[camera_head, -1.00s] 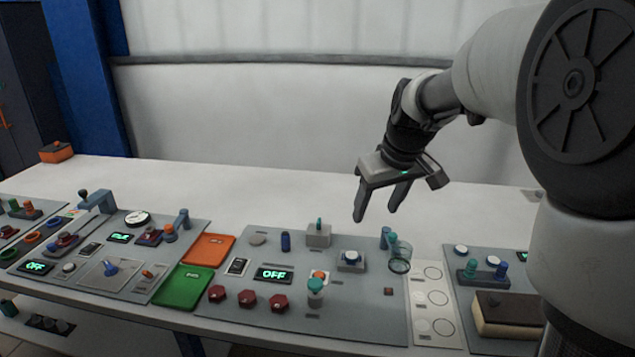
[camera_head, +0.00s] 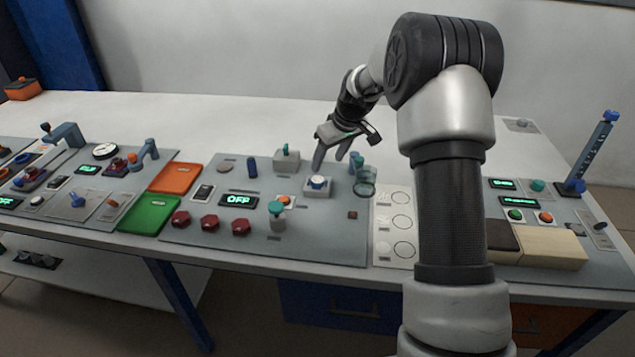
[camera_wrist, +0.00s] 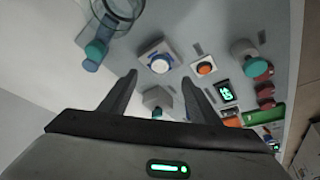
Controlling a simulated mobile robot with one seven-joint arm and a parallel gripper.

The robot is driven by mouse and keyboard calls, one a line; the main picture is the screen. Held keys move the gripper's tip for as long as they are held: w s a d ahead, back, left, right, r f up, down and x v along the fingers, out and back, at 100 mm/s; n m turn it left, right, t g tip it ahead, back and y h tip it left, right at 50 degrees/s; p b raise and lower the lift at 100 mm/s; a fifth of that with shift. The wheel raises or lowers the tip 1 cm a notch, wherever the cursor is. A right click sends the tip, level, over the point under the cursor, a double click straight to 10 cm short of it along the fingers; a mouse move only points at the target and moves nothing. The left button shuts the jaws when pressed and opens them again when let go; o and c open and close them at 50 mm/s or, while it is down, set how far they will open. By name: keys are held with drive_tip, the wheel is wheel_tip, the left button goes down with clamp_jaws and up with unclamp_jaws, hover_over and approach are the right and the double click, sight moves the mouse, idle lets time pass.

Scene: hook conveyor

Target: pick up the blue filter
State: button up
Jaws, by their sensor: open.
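A small dark blue upright cylinder (camera_head: 252,167), which looks like the blue filter, stands on the grey panel left of a grey box with a teal knob (camera_head: 287,158). I cannot make this cylinder out clearly in the wrist view. My gripper (camera_head: 330,163) is open and empty, above the panel and to the right of the cylinder. A blue-grey cylinder with a teal end (camera_wrist: 95,50) is at upper left there.
A clear glass cup (camera_head: 365,183) stands right of my gripper. Green (camera_head: 149,215) and orange trays (camera_head: 175,177) lie left. My arm hides part of the right panel.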

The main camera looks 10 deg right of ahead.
sight(317, 178)
drive_tip(key=x, duration=0.4)
drive_tip(key=shift+w+f, duration=0.1)
drive_tip(key=shift+f, duration=0.15)
drive_tip(key=shift+w+a+r+x, duration=0.1)
drive_tip(key=shift+w+x, duration=0.05)
drive_tip(key=shift+x, duration=0.7)
drive_tip(key=shift+w+a+r+x, duration=0.1)
drive_tip(key=shift+w+a+x, duration=0.05)
drive_tip(key=shift+x, duration=0.75)
drive_tip(key=shift+w+a+x, duration=0.1)
drive_tip(key=shift+w+x, duration=0.05)
drive_tip(key=shift+x, duration=0.7)
drive_tip(key=c, duration=1.2)
